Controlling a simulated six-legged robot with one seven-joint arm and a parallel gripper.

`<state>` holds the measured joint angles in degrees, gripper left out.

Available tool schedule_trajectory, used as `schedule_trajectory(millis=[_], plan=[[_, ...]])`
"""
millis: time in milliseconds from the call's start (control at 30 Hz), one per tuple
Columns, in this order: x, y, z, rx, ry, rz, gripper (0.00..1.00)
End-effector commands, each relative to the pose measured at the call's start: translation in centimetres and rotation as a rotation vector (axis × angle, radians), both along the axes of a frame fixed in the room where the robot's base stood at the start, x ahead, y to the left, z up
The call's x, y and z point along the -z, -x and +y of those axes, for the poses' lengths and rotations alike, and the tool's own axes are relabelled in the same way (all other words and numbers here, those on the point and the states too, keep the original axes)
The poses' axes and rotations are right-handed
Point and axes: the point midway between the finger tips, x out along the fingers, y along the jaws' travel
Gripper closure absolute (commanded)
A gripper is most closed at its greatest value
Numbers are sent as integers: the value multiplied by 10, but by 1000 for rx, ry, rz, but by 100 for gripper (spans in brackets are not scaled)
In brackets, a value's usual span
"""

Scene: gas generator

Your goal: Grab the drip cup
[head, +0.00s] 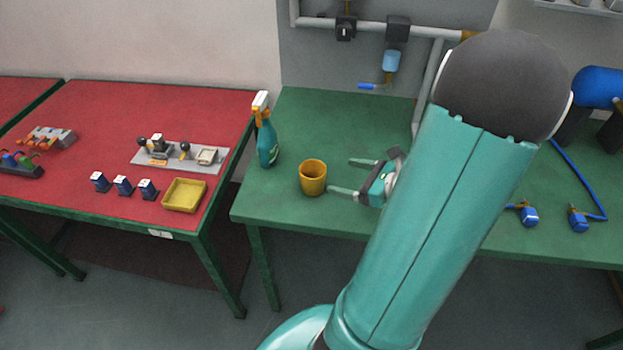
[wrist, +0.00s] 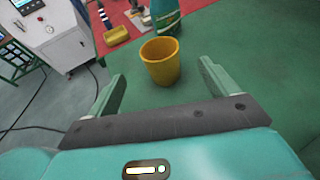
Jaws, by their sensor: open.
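The drip cup (head: 313,178) is a yellow-orange cup standing upright on the green table, near its front left part. It also shows in the wrist view (wrist: 161,63), ahead of my gripper and between the lines of its two fingers. My gripper (head: 346,176) is open and empty, just to the right of the cup in the head view, with its fingers pointing at it. In the wrist view the fingertips of my gripper (wrist: 163,75) are spread wide on either side, and neither appears to touch the cup.
A teal spray bottle (head: 266,138) stands on the green table (head: 310,115) behind and left of the cup. A red table (head: 105,110) at left holds a yellow tray (head: 184,195) and small parts. Pipes (head: 380,28) with a blue fitting rise at the back. Blue-ended hoses (head: 578,187) lie at right.

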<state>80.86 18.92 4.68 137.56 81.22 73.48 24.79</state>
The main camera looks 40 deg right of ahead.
Motion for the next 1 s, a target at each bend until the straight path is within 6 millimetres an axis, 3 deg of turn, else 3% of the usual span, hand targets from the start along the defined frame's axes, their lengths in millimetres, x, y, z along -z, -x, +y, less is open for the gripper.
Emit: schedule_trajectory(millis=[200,467,700,1000], plan=[[13,-40,12,-8,0,0,14],[20,-60,18,-6,-1,0,14],[35,-91,27,-9,1,1,14],[37,-100,29,-7,2,0,14]])
